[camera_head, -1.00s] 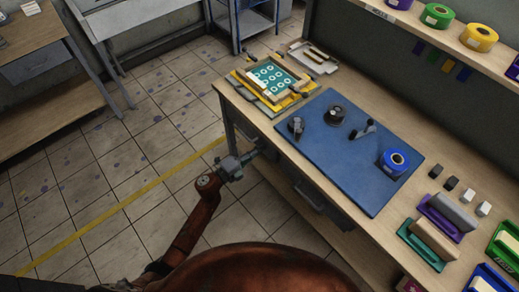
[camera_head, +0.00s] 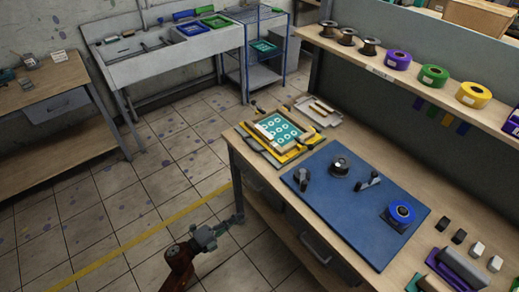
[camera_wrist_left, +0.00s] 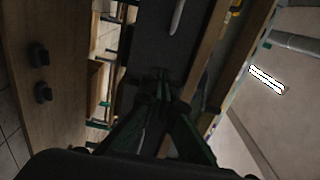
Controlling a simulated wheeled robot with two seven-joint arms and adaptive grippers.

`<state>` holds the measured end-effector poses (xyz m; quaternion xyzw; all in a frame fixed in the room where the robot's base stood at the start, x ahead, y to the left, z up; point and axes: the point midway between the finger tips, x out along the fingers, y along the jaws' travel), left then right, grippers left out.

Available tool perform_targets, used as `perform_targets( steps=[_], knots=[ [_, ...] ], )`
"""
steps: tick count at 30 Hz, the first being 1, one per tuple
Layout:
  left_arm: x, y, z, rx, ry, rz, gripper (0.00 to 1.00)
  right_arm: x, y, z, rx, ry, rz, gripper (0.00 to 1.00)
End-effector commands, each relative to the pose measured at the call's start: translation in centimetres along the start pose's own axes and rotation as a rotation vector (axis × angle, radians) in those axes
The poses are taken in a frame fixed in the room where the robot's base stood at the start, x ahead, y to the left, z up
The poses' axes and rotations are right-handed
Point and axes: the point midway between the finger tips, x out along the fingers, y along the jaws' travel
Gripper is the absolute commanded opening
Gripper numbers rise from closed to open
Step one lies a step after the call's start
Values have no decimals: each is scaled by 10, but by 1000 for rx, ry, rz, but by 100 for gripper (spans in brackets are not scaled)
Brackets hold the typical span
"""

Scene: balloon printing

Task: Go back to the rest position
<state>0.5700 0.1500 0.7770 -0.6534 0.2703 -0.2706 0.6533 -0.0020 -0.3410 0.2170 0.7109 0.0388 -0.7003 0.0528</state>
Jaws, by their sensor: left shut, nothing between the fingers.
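My left gripper (camera_head: 232,220) is low in the head view, in front of the workbench's left end, with its arm coming up from the bottom. It is shut and empty. In the left wrist view its dark fingers (camera_wrist_left: 162,90) point away from the camera and meet at the tips. The workbench (camera_head: 262,172) has a blue mat (camera_head: 330,215) on its top. My right gripper is in neither view.
A printing frame (camera_head: 281,132) sits at the bench's far left corner. A blue tape roll (camera_head: 400,214) and several small dark tools lie on the mat. A shelf (camera_head: 375,68) holds spools and tape rolls. A sink table (camera_head: 165,52) stands behind. The tiled floor (camera_head: 90,205) left of the bench is clear.

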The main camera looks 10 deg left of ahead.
Motion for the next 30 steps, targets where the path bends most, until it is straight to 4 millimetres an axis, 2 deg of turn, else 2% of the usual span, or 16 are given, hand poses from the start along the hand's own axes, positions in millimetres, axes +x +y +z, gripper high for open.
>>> perform_targets(
  steps=[5,8,11,15,19,23,25,30],
  knots=[
    [-1,4,2,-13,-10,5,0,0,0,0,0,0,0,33],
    [-9,26,14,-83,-62,29,0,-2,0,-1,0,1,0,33],
    [-28,71,34,-223,-168,76,0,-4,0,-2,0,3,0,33],
    [-74,157,57,-469,-366,162,0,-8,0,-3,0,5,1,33],
    [-126,237,60,-675,-545,244,0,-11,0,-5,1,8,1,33],
    [-186,310,45,-865,-719,324,0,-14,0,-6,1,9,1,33],
    [-220,347,31,-958,-811,368,0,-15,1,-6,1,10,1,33],
    [-303,423,-21,-1171,-1032,474,0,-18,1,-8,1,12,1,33]
  ],
)
